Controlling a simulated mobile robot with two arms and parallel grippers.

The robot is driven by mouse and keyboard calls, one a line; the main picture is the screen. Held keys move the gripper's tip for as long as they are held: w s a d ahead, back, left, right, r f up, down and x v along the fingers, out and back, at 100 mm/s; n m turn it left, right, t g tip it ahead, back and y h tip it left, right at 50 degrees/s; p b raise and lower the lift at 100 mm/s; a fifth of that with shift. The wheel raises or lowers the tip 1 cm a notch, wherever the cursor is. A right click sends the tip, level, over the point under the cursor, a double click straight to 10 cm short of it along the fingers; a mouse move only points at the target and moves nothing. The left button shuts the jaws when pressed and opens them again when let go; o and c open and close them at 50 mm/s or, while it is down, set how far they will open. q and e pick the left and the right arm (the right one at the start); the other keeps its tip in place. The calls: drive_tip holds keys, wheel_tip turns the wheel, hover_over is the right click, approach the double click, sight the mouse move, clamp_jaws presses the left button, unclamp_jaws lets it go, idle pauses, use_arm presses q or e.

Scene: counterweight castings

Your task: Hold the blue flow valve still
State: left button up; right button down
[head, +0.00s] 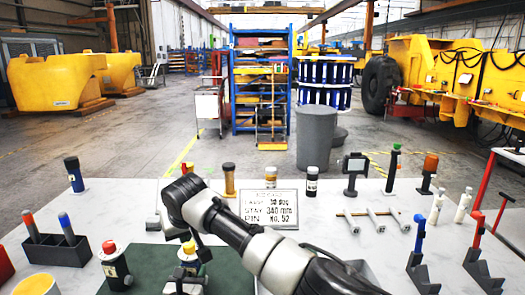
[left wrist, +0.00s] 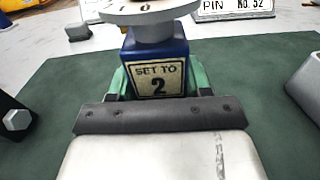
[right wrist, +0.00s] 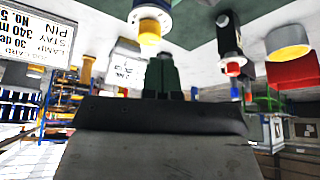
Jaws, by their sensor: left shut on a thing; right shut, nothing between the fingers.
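The blue flow valve (left wrist: 158,70) stands upright in the left wrist view, with a "SET TO 2" label on its front and a pale dial (left wrist: 150,12) on top. My left gripper (left wrist: 157,88) is shut on its body, with green fingers at both sides. In the head view the valve's yellow top (head: 188,247) shows just above my left gripper (head: 186,278). My right gripper (right wrist: 163,78) is shut and empty. Its fingertips are close to the valve's yellow knob (right wrist: 149,37), apparently not touching it.
The valve stands on a green mat (head: 150,258). A dark valve with a red top (head: 113,265) is to its left. A sign (head: 268,208) stands behind. A black holder (head: 57,250) with two pens is at left; several silver pins and grey stepped blocks (head: 422,275) are at right.

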sight(195, 258)
drive_tip(key=shift+w+d+f, duration=0.15)
drive_tip(key=shift+f, duration=0.85)
drive_tip(key=shift+w+d+f, duration=0.2)
drive_tip(key=shift+f, duration=0.85)
drive_tip(key=shift+w+d+f, duration=0.15)
drive_tip(key=shift+f, duration=0.85)
drive_tip(key=shift+w+d+f, duration=0.15)
drive_tip(key=shift+d+f, duration=0.1)
drive_tip(key=shift+d, duration=0.05)
